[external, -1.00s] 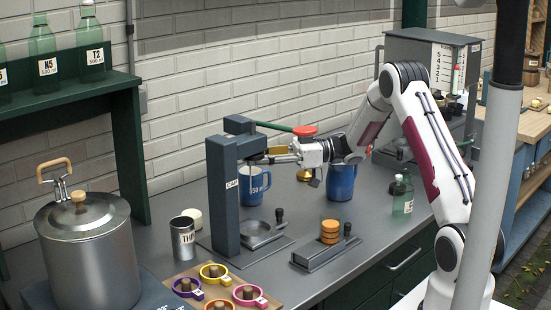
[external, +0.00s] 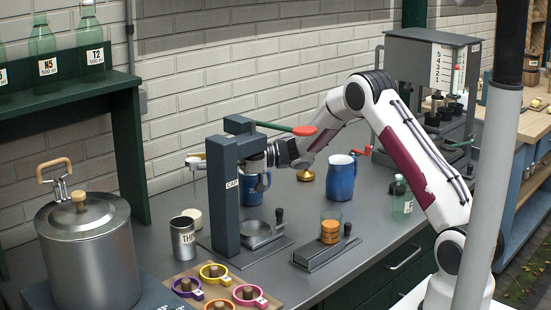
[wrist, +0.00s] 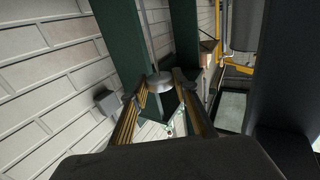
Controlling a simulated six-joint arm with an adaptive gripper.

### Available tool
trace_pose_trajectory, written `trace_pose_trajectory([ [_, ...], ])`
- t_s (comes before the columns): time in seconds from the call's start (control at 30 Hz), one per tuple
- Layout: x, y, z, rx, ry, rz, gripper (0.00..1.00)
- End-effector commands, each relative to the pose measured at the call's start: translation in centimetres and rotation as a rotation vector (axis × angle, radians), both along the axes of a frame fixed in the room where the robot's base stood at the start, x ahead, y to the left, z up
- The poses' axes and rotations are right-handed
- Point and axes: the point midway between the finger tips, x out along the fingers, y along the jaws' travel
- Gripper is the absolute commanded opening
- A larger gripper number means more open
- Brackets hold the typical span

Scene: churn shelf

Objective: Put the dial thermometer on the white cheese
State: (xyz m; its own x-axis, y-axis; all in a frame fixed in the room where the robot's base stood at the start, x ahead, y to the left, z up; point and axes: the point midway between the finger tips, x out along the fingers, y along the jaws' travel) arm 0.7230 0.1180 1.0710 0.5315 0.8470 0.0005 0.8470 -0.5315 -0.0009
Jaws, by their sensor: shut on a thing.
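The dial thermometer (external: 194,160) is a small grey disc with a thin stem hanging down, left of the dark press column. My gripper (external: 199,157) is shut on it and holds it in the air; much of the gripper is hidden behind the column. In the wrist view, the thermometer (wrist: 158,81) sits between the fingertips of my gripper (wrist: 160,90), its stem running towards the top of the picture. The white cheese (external: 194,217) appears to be the small pale round on the counter behind a metal cup, below the thermometer in the picture, clearly apart from it.
The dark press (external: 225,195) stands in front of my wrist, with a red-tipped lever (external: 304,130) above. The metal cup (external: 182,238) partly covers the cheese. Blue mugs (external: 341,178) stand to the right, a large steel pot (external: 88,250) to the left. A green shelf (external: 130,150) stands left.

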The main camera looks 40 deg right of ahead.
Motion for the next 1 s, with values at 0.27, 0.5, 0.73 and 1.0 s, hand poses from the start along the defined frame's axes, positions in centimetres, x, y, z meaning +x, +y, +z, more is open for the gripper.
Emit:
trace_pose_trajectory([
  [0.27,0.2,0.3,0.0,0.001,0.001,0.0,0.1],
  [0.5,0.4,0.8,0.0,0.001,0.001,0.001,0.1],
  [0.73,0.8,1.3,-1.9,0.001,0.004,-0.001,0.1],
  [1.0,0.8,1.3,-3.5,0.001,0.001,0.0,0.1],
])
